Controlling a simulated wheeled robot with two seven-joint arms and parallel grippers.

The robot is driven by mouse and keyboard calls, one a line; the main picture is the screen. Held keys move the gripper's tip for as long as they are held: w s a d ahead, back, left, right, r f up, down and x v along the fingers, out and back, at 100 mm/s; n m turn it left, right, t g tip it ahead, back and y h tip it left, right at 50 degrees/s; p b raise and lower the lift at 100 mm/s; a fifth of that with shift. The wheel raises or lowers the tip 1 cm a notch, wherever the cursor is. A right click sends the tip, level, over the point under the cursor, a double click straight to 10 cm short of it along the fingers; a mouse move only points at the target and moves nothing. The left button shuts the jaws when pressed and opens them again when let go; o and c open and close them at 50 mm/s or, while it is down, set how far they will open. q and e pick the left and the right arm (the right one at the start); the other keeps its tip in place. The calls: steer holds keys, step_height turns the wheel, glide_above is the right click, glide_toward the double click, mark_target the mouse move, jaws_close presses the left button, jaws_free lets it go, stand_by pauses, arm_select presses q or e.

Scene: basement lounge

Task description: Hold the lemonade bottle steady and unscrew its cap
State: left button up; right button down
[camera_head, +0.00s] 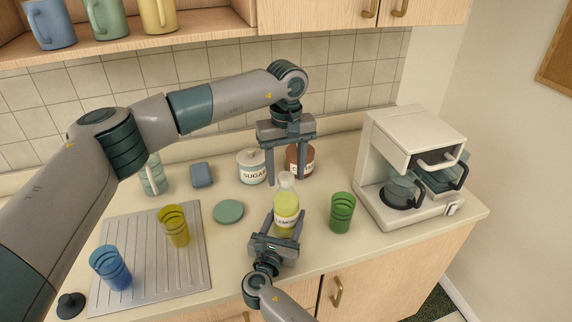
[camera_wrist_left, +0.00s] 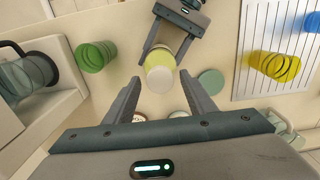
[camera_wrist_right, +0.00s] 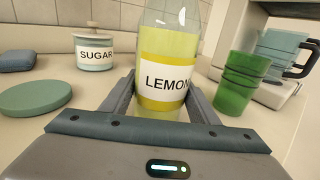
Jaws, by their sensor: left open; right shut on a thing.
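The lemonade bottle (camera_head: 286,208) stands upright on the counter, with yellow liquid and a white label; the label also shows in the right wrist view (camera_wrist_right: 165,80). Its pale cap (camera_head: 286,180) is on top, and in the left wrist view the cap (camera_wrist_left: 160,79) faces the camera. My right gripper (camera_head: 287,226) is shut on the bottle's lower body from the front. My left gripper (camera_head: 290,178) is open and points down above and behind the bottle. In the left wrist view its fingers (camera_wrist_left: 163,92) are spread, with the cap beyond them, apart from both.
A sugar jar (camera_head: 251,167) and a brown jar (camera_head: 300,160) stand behind the bottle. A green cup (camera_head: 341,213) and a coffee machine (camera_head: 412,150) are to the right. A round green lid (camera_head: 228,211) and a drainboard (camera_head: 150,240) with yellow and blue cups are left.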

arm_select(q)
steer(key=c, duration=1.1)
